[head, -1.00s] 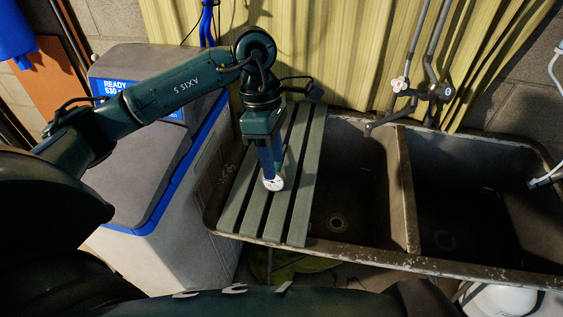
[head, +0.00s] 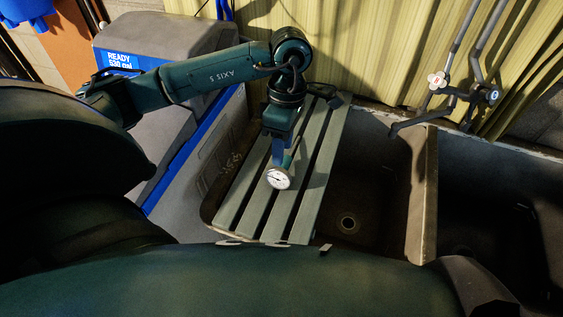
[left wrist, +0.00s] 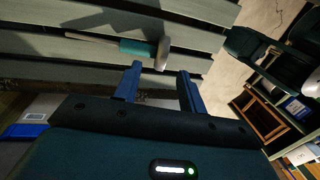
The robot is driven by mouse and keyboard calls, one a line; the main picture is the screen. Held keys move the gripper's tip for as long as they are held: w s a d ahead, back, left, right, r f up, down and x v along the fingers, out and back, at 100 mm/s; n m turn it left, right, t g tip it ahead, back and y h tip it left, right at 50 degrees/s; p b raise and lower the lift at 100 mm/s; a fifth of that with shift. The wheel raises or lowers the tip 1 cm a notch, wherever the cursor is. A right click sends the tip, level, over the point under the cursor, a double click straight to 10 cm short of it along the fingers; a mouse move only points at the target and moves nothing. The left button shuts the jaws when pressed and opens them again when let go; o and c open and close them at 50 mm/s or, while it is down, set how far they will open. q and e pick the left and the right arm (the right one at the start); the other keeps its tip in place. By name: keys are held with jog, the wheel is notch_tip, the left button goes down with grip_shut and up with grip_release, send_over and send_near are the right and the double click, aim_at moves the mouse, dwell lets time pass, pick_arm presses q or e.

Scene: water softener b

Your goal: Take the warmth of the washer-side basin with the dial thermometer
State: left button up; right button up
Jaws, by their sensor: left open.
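The dial thermometer (head: 279,178) has a round white face and lies on the slatted grey-green board over the left end of the sink. In the left wrist view its teal sleeve (left wrist: 137,47) and thin stem stretch left from the dial, seen edge-on. My left gripper (head: 281,155) is over the board at the thermometer. In the left wrist view its blue fingers (left wrist: 158,80) are open, with the dial just beyond their tips. The sink has a left basin (head: 365,190) with a round drain and a right basin (head: 485,215). My right gripper is not in view.
The slatted board (head: 300,215) covers the sink's left end. A divider (head: 423,190) separates the basins. Taps and a spout (head: 437,108) reach over them from the back. A grey and blue softener cabinet (head: 170,45) stands left, partly hidden by my arm.

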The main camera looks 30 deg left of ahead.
pick_arm(q)
jog(key=f+b, duration=0.1)
jog(key=f, duration=0.1)
jog(key=s+f+b, duration=0.1)
jog(key=f, duration=0.2)
jog(key=shift+s, duration=0.1)
jog(key=shift+r, duration=0.1)
grip_shut()
